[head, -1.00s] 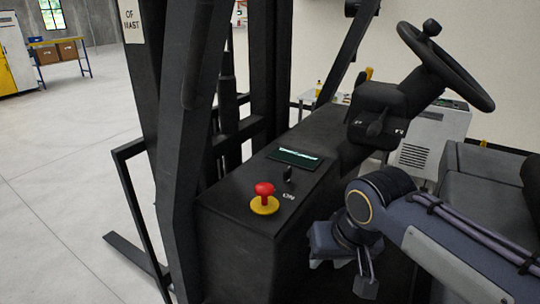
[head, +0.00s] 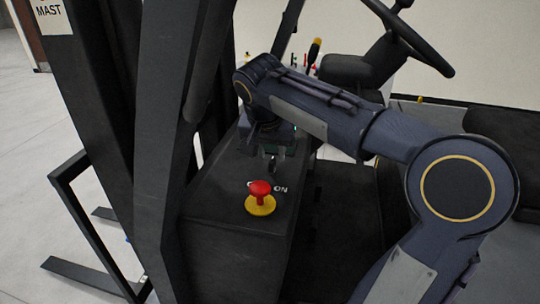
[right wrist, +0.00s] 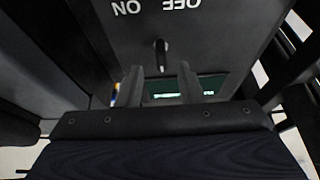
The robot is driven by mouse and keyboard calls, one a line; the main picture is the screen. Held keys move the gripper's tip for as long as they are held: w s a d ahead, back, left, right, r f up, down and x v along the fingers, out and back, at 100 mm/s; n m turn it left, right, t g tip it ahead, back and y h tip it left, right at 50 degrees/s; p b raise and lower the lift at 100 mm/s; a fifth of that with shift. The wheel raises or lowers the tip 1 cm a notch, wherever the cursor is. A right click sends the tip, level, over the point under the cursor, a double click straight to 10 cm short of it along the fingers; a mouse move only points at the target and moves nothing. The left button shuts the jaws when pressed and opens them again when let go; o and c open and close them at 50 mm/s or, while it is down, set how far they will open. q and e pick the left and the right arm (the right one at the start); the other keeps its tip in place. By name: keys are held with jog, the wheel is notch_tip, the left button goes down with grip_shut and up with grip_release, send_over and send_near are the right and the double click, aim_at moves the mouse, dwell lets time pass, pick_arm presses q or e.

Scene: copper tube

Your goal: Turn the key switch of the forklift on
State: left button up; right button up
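The key switch (right wrist: 160,52) is a small dark key on the forklift's black console. In the right wrist view it stands between my two fingers, near their tips, with bare space on both sides. The white ON label (right wrist: 127,8) and OFF label (right wrist: 182,4) appear upside down above it. In the head view the key (head: 273,166) shows just below my right gripper (head: 270,153), which points down over the console. My right gripper (right wrist: 160,72) is open, with no visible contact on the key. My left gripper is out of view.
A red emergency button on a yellow base (head: 261,206) sits close to the key. Black mast uprights (head: 160,130) stand to the left, and the steering wheel (head: 420,40) and seat are to the right.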

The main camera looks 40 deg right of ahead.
aim_at(272, 160)
jog(key=shift+x, duration=1.15)
jog(key=shift+w+f, duration=0.15)
jog(key=shift+f, duration=0.2)
grip_shut()
